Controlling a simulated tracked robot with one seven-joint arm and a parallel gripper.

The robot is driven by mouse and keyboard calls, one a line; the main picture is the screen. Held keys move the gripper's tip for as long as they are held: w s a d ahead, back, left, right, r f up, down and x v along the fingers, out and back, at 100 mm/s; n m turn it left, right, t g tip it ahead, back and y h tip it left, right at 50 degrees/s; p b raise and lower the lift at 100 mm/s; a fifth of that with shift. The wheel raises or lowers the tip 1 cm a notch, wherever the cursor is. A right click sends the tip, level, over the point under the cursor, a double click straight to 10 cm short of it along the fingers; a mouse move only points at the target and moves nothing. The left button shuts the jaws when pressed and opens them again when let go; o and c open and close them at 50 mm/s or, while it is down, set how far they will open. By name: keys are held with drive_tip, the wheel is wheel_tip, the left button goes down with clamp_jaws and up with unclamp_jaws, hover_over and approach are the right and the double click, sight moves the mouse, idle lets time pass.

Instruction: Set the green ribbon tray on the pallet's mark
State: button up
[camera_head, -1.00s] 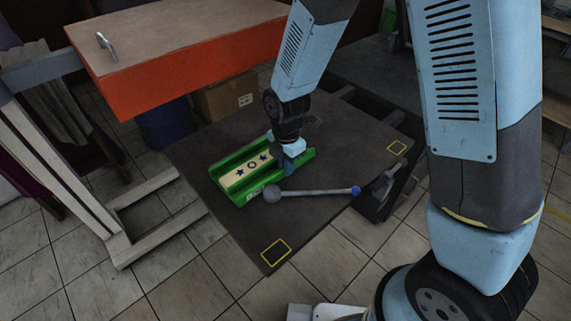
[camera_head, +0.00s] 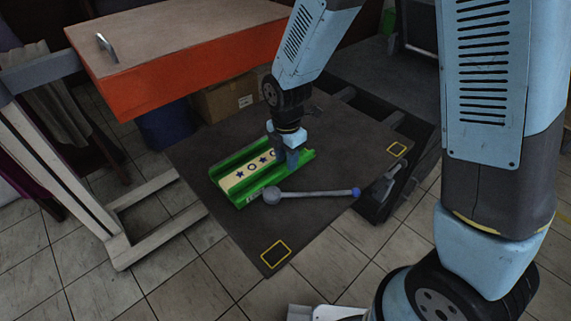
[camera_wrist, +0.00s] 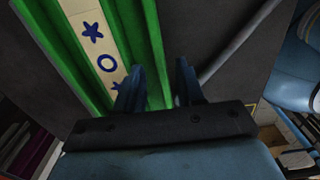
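The green ribbon tray (camera_head: 228,170) lies on the dark pallet top (camera_head: 330,215), with a cream ribbon of blue stars and rings along its channel. It also shows in the wrist view (camera_wrist: 137,35). My gripper (camera_head: 291,165) is down at the tray's right end, partly hiding it. In the wrist view my gripper (camera_wrist: 160,80) is open, its fingers either side of the tray's right wall, with a gap on the right finger's side.
A grey rod with a ball end (camera_head: 310,194) and blue tip lies close beside the tray. An orange-sided table (camera_head: 180,70) stands behind on the left, with a cardboard box (camera_head: 225,99) under it. The pallet's front part is clear.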

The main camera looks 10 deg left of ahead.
wheel_tip(320, 180, up, 8)
drive_tip(key=shift+r, duration=0.25)
drive_tip(key=d+r+m+t, duration=0.2)
drive_tip(key=d+r+m, duration=1.05)
drive_tip(key=d, duration=0.35)
drive_tip(key=s+d+r+m+t, duration=0.1)
drive_tip(key=s+d+r+m, duration=0.3)
drive_tip(key=d+m, duration=0.3)
drive_tip(key=s+d+r+m+t, duration=0.2)
drive_tip(key=s+d+r+m, duration=0.3)
drive_tip(key=s+d+m, duration=0.1)
drive_tip(key=shift+s+d+m+t, duration=0.35)
drive_tip(key=shift+d+m, duration=0.35)
drive_tip(key=shift+m, duration=0.45)
drive_tip(key=shift+a, duration=0.1)
